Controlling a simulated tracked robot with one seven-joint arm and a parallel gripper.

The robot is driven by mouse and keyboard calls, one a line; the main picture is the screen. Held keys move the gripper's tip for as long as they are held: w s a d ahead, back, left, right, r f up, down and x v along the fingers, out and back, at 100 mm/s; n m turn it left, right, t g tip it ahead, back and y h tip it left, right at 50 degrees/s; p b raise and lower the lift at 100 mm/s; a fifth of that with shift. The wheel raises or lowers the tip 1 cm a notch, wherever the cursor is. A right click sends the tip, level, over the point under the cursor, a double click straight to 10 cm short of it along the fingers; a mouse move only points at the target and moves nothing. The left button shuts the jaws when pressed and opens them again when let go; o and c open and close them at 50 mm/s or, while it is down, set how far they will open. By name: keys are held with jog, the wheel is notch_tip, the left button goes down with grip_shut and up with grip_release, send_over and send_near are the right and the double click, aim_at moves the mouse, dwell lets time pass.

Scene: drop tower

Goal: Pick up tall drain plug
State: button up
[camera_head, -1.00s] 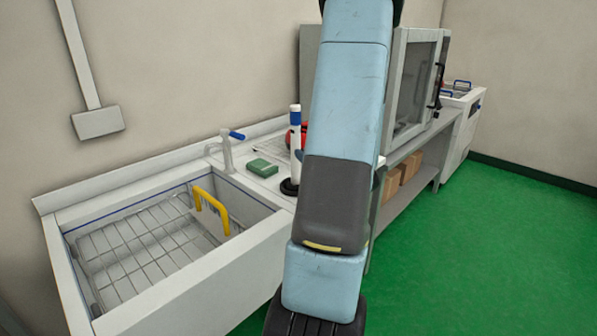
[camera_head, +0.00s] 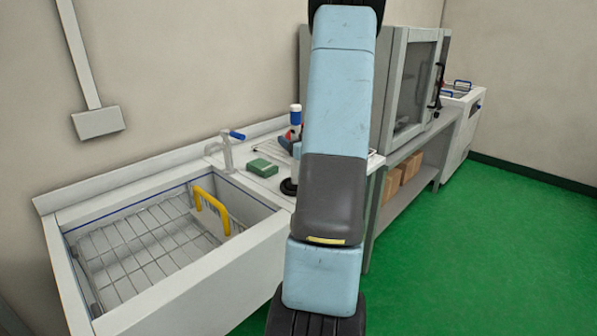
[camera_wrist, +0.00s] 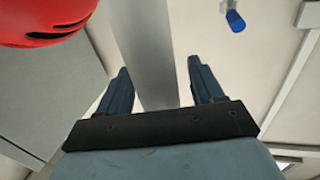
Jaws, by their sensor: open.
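The tall drain plug (camera_head: 295,117) stands upright on the counter beside the sink. It is a slim white tube with a blue band near the top and a dark round base. My arm hides part of it in the head view. In the wrist view, a pale grey upright shaft (camera_wrist: 150,45), which looks like the plug's tube, passes between the two fingers. My gripper (camera_wrist: 161,82) is open around it, with a gap on each side. The gripper's fingers are mostly hidden behind my arm in the head view.
A red rounded object (camera_wrist: 45,20) is close at upper left in the wrist view. A blue-handled tap (camera_head: 228,148) and a green block (camera_head: 263,168) stand near the plug. The sink (camera_head: 72,262) holds a wire rack and a yellow-handled item. A glass-fronted cabinet (camera_head: 412,85) is behind.

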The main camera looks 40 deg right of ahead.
jog(key=shift+w, duration=0.2)
grip_shut()
dwell(0.5)
